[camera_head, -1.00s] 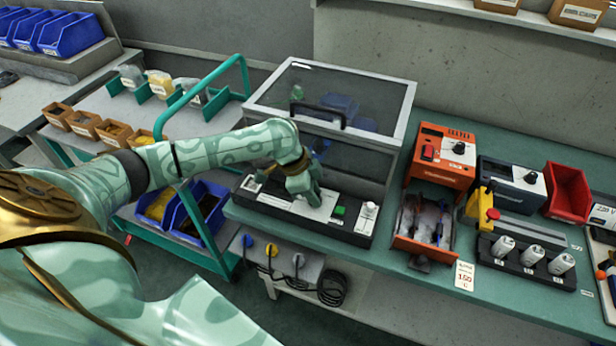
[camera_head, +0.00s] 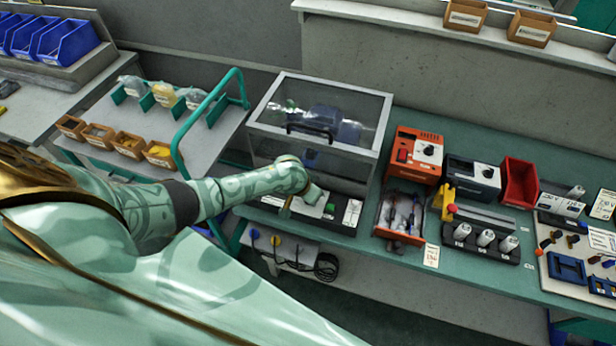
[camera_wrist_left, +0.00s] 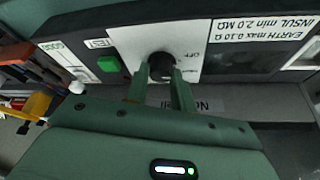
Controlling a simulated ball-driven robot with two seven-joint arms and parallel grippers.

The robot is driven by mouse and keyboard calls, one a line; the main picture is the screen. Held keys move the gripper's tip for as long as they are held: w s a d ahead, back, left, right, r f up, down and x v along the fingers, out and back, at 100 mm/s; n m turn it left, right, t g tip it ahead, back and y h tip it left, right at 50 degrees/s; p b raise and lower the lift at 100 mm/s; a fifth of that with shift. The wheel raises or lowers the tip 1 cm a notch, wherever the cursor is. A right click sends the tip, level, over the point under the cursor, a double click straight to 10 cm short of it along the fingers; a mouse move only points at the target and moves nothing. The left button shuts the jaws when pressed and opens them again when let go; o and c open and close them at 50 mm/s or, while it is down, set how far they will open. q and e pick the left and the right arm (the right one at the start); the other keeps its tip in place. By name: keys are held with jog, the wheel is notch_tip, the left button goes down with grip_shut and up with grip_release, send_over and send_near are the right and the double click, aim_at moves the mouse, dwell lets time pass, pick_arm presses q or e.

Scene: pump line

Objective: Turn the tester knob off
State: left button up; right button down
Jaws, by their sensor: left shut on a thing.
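The tester is a long dark box (camera_head: 346,226) with white label plates, in front of the clear-lidded case. In the left wrist view its dark front panel (camera_wrist_left: 230,65) carries the black round knob (camera_wrist_left: 160,65) on a white plate. An OFF mark shows beside the knob, upside down in this view; I cannot tell where the knob points. My left gripper (camera_wrist_left: 161,76) has one finger on each side of the knob and is shut on it. In the head view the left gripper (camera_head: 313,195) is over the tester and hides the knob. My right gripper is not in view.
A green button (camera_wrist_left: 108,63) marked TEST is close beside the knob. The clear-lidded case (camera_head: 318,130) stands just behind. An orange unit (camera_head: 415,155), a tool tray (camera_head: 400,218) and a red bin (camera_head: 519,183) stand to the right. A green-railed trolley (camera_head: 200,125) stands left.

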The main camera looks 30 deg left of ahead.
pick_arm(q)
jog(key=shift+d+n+y+p, duration=0.1)
jog(key=shift+n+y+p, duration=0.2)
jog(key=shift+n+p, duration=0.35)
jog(key=o, duration=1)
jog(key=p+v, duration=0.4)
jog(key=v, duration=0.2)
jog(key=shift+r, duration=0.1)
jog(key=p+v, duration=0.3)
jog(key=v, duration=0.7)
jog(key=shift+s+p, duration=0.1)
jog(key=shift+p, duration=0.2)
